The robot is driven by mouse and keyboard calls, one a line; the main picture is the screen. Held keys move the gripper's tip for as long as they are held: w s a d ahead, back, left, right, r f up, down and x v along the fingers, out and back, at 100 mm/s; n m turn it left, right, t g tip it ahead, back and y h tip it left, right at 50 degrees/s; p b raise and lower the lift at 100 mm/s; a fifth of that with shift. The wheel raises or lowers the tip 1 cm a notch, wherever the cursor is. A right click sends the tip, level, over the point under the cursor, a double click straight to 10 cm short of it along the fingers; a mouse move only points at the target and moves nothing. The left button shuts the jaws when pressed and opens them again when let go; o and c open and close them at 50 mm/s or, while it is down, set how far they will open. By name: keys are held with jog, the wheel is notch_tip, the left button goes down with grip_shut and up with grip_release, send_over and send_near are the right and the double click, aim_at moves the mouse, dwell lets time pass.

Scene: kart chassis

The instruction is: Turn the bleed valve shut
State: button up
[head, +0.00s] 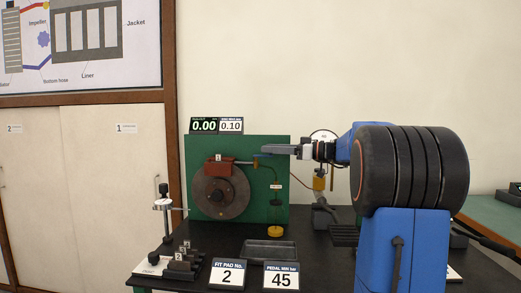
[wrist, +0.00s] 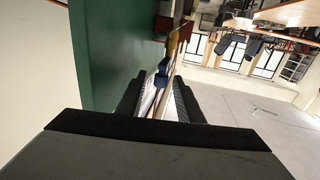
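The bleed valve's blue lever (head: 261,155) shows at the upper right of the red caliper (head: 218,167), in front of the green panel (head: 276,186). My gripper (head: 268,149) reaches in from the right, level, with its fingertips beside and slightly above the lever in the head view. In the wrist view, the two dark fingers (wrist: 160,88) stand apart, and the blue lever (wrist: 162,78) shows in the gap near their tips. Contact with the lever cannot be made out. The brass-coloured valve part and red caliper show beyond it.
A brake disc (head: 221,194) sits under the caliper. A bottle with yellow fluid (head: 275,231) hangs by a tube below the valve. Numbered pads (head: 180,258), a grey tray (head: 268,253) and two number signs stand on the black table.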

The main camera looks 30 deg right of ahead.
jog(key=shift+x, duration=2.25)
grip_shut()
